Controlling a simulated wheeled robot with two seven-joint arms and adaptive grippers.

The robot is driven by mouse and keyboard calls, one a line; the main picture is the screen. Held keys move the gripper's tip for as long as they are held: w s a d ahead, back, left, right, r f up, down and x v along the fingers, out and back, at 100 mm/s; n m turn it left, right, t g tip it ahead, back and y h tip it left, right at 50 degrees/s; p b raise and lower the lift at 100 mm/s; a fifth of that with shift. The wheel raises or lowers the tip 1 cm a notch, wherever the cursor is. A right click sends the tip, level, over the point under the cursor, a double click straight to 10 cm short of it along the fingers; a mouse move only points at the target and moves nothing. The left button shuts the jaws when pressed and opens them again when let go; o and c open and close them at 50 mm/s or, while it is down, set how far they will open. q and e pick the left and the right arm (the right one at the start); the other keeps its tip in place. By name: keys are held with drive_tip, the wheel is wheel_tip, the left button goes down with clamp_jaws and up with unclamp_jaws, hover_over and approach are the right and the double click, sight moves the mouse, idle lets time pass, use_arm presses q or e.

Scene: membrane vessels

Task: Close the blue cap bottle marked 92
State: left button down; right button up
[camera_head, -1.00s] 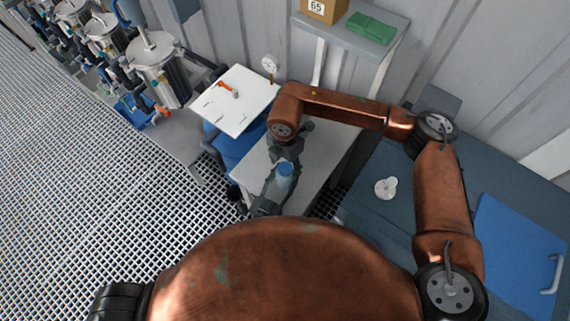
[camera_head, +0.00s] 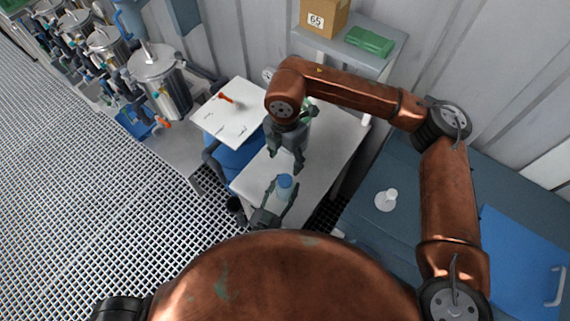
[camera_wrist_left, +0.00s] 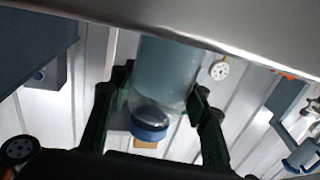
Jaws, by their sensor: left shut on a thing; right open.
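The bottle (camera_head: 284,194) is clear, with a blue cap (camera_head: 285,181) at its mouth. My left gripper (camera_head: 276,203) is shut around the bottle's body, near the front end of the white table. In the left wrist view the bottle (camera_wrist_left: 168,70) lies between the two fingers, and the blue cap (camera_wrist_left: 149,132) shows at its neck. I cannot tell how tight the cap sits. The mark 92 is not legible. My right gripper (camera_head: 286,165) is open and empty, pointing down, a little beyond the cap and apart from it.
The white table (camera_head: 327,150) is mostly clear. A white board (camera_head: 238,120) with an orange-handled tool (camera_head: 225,97) stands left. A shelf holds a box marked 65 (camera_head: 325,16) and a green item (camera_head: 369,41). A white piece (camera_head: 386,200) sits on the dark bench right. Steel vessels (camera_head: 160,78) stand upper left.

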idle(0.3)
use_arm(q)
drive_tip(key=c, duration=1)
unclamp_jaws()
drive_tip(key=v, duration=1.2)
